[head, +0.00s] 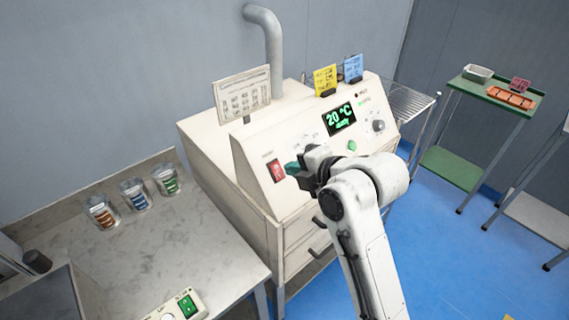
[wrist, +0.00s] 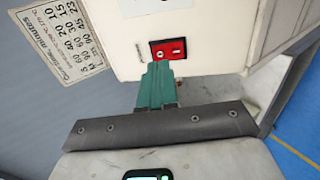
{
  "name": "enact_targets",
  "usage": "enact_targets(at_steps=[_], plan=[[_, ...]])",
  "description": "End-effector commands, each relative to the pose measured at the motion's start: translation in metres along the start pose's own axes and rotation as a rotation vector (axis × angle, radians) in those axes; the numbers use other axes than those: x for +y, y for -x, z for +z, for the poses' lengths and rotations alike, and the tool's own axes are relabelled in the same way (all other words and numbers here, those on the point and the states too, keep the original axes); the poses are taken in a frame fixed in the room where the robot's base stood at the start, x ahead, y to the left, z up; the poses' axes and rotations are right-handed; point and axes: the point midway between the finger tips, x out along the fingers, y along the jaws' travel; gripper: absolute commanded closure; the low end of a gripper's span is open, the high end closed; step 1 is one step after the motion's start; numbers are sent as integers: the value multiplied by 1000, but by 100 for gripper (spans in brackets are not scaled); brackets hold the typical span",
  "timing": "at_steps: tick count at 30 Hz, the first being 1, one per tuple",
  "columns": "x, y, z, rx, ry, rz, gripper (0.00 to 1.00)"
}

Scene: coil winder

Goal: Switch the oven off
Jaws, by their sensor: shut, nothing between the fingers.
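The oven (head: 205,140) is a cream cabinet with a sloping control panel. Its red rocker switch (head: 275,170) is at the panel's lower left; it also shows in the wrist view (wrist: 168,48). The panel has a lit green display (head: 339,119) reading 20 °C with a smaller word below, a green button (head: 352,146) and a round knob (head: 378,126). My gripper (head: 291,168) has its green fingers shut and empty, just right of the switch in the head view. In the wrist view the fingertips (wrist: 158,68) appear just below the switch; contact cannot be told.
A grey bench (head: 150,230) on the left holds several jars with coloured contents and a box with a green switch (head: 187,305). A paper chart (head: 242,95) and yellow and blue cards stand on the oven. A green trolley (head: 455,167) stands at right; blue floor is clear between.

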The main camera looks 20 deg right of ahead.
Motion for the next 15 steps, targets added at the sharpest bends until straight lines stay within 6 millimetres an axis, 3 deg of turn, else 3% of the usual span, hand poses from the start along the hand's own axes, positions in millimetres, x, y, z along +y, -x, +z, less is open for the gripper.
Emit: enact_targets(at_steps=[6,15], plan=[[1,-30,-1,1,2,-2,100],[0,-42,0,0,1,0,100]])
